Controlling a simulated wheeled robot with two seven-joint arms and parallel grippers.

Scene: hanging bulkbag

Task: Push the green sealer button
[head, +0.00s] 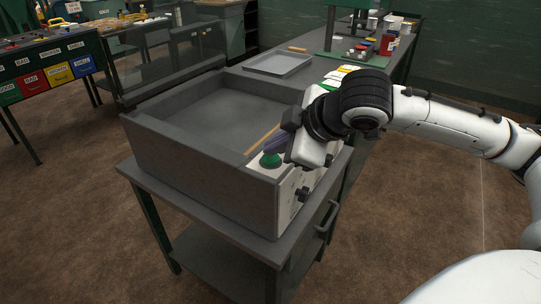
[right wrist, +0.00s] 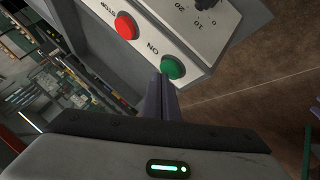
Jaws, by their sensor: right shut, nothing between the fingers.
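The green button (head: 270,160) sits on the white control panel (head: 287,190) at the front right corner of the grey sealer box (head: 200,165). It also shows in the right wrist view (right wrist: 173,67), beside the word ON. My right gripper (head: 270,147) is shut and empty, its fingertips close to the green button. In the right wrist view the fingertips (right wrist: 164,78) lie at the button's lower left edge; I cannot tell whether they touch it. A red button (right wrist: 126,26) marked STOP is on the same panel. My left gripper is not in view.
The sealer stands on a grey table (head: 200,227) with a lower shelf. Behind it are a grey tray (head: 278,64) and a bench with jars (head: 388,44). A rack of labelled bins (head: 58,72) stands at the left. The brown floor in front is clear.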

